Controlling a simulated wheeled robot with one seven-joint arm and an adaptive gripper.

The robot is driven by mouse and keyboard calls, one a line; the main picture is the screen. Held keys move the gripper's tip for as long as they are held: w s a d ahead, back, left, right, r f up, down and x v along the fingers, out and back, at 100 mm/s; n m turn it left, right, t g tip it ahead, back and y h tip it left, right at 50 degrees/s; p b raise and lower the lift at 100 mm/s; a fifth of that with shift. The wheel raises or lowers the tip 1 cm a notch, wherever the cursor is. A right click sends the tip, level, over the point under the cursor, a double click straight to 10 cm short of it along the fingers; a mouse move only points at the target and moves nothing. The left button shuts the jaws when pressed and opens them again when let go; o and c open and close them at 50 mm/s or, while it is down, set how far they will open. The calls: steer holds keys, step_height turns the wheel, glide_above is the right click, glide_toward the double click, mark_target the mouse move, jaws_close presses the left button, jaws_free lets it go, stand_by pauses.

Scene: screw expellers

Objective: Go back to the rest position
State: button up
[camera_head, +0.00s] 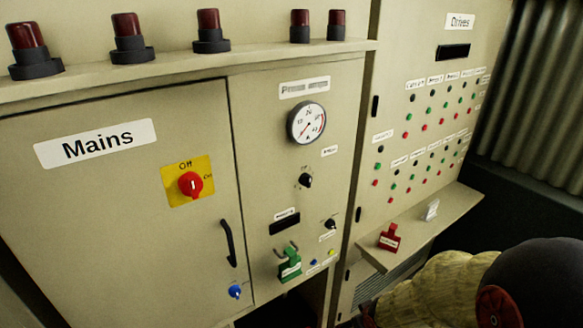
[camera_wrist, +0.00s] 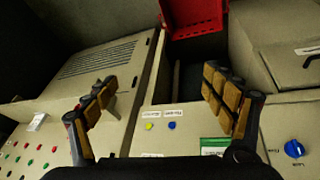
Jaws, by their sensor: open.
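My gripper (camera_wrist: 162,95) is open in the wrist view, its two padded fingers spread wide with nothing between them. The tips are over the lower cabinet front, with small yellow and blue buttons behind the gap. I cannot make out my gripper in the head view. The Mains cabinet (camera_head: 95,215) stands at left, with a red switch (camera_head: 190,184) on a yellow plate pointing near "Off". A green tag (camera_head: 290,266) hangs on the middle panel; part of it shows in the wrist view (camera_wrist: 213,146). A red tag (camera_head: 389,238) sits on the shelf at right.
The shelf (camera_head: 440,222) juts out below the Drives panel (camera_head: 435,125). A black door handle (camera_head: 228,243) protrudes from the Mains door. A dark rounded form (camera_head: 540,285) and pale textured material fill the lower right. A red container (camera_wrist: 193,17) is at the wrist view's top.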

steer(key=s+r+m+b, duration=0.3)
steer(key=s+r+b, duration=0.2)
steer(key=s+r, duration=1.3)
step_height(320, 180, up, 4)
steer(key=shift+s+a+r+m+t, duration=0.15)
steer(key=shift+a+m+t, duration=0.15)
steer(key=shift+a, duration=0.15)
